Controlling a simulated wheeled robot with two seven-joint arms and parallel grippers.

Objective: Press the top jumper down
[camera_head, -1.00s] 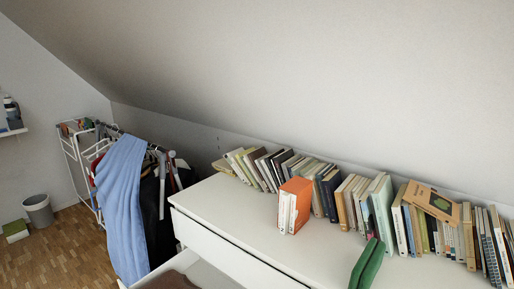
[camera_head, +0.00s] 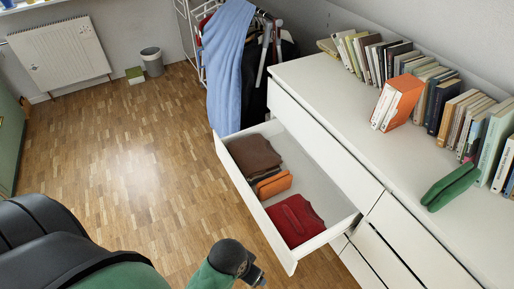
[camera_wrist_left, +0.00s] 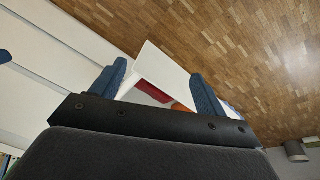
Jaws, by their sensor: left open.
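The white drawer (camera_head: 236,183) is pulled out of the white dresser. In the head view, a stack of folded clothes lies at its far end, with a brown jumper (camera_head: 254,153) on top. An orange folded garment (camera_head: 273,184) lies beside the stack, and a red folded jumper (camera_head: 296,220) lies at the near end. In the left wrist view, my left gripper (camera_wrist_left: 157,85) is open and empty. The red jumper (camera_wrist_left: 154,91) and part of the orange garment (camera_wrist_left: 182,107) show beyond its fingers, apart from them.
The dresser top (camera_head: 345,110) holds a row of books, an orange book box (camera_head: 400,102) and a green object (camera_head: 451,186). A clothes rack with a blue cloth (camera_head: 226,65) stands behind the drawer. The wooden floor (camera_head: 120,150) at left is clear.

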